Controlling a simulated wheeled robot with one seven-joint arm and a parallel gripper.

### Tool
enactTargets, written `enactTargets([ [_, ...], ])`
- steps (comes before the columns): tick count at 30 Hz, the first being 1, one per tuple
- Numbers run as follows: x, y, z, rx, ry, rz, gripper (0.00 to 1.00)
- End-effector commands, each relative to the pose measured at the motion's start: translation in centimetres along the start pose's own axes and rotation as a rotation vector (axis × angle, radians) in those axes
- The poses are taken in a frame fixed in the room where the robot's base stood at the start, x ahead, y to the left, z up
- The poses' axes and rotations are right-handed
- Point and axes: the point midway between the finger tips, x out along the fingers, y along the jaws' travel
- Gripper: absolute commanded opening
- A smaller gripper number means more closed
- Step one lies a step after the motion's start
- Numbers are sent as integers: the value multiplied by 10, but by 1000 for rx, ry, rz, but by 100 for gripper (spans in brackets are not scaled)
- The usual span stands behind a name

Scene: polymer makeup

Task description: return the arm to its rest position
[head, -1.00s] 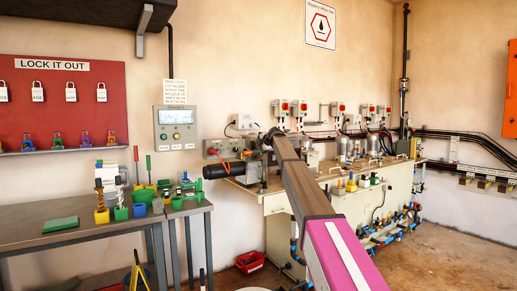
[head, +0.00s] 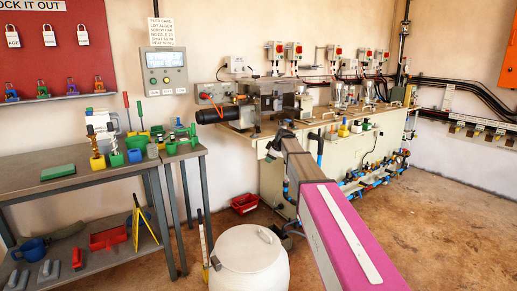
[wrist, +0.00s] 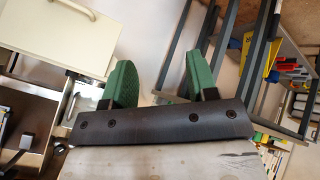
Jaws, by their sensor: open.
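My arm (head: 340,225), with a pink and white link and a brown-grey link, reaches from the lower right of the head view up toward the front of the long machine bench. In the wrist view my gripper (wrist: 160,80) has two green-padded fingers set well apart, with nothing between them. The fingers appear clear of the surfaces around them. In the head view the gripper is small and partly lost against the bench, so its exact distance from the bench cannot be told.
A cream machine bench (head: 345,165) stands behind the arm. A white barrel (head: 248,262) is just left of it, and a red bin (head: 244,204) lies on the floor. A grey table (head: 100,178) with coloured parts is at the left. The floor at the right (head: 440,225) is open.

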Motion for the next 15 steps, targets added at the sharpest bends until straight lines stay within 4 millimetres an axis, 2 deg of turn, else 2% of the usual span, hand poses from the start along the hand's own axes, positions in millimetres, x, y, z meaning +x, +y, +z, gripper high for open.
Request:
enactTargets([
  [1,-2,-27,18,52,-24,-18,53],
  [8,-1,-120,88,321,-146,-87,53],
  [15,-14,-218,154,605,-297,-126,53],
])
